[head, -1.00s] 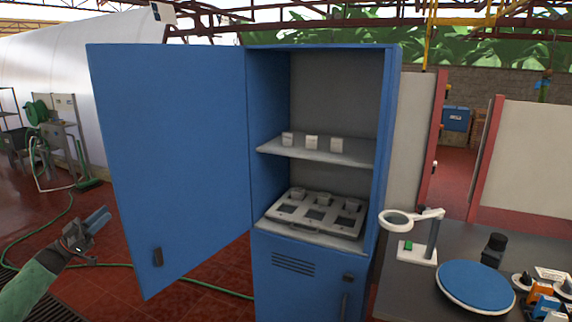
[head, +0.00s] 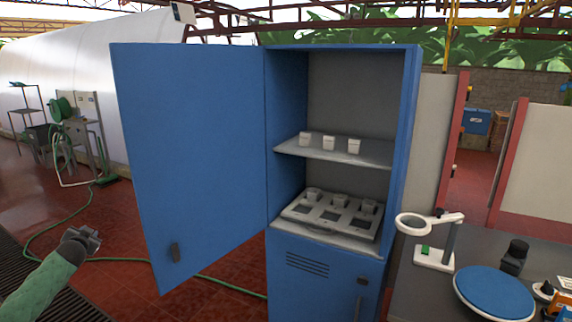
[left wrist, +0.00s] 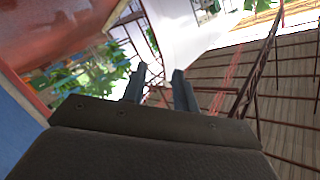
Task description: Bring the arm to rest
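My left arm, in a green sleeve, comes in at the lower left of the head view. Its gripper (head: 84,238) is over the red floor, left of the blue cabinet door (head: 190,160) and apart from it. In the left wrist view the two dark fingers (left wrist: 159,70) stand apart with nothing between them. My right gripper is in neither view.
The blue cabinet (head: 400,150) stands open, with small white pots (head: 328,143) on its shelf and a tray (head: 375,235) below. A bench (head: 420,290) with a magnifier lamp (head: 433,258) and a blue disc (head: 494,292) is at right. A green hose (head: 60,222) crosses the floor.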

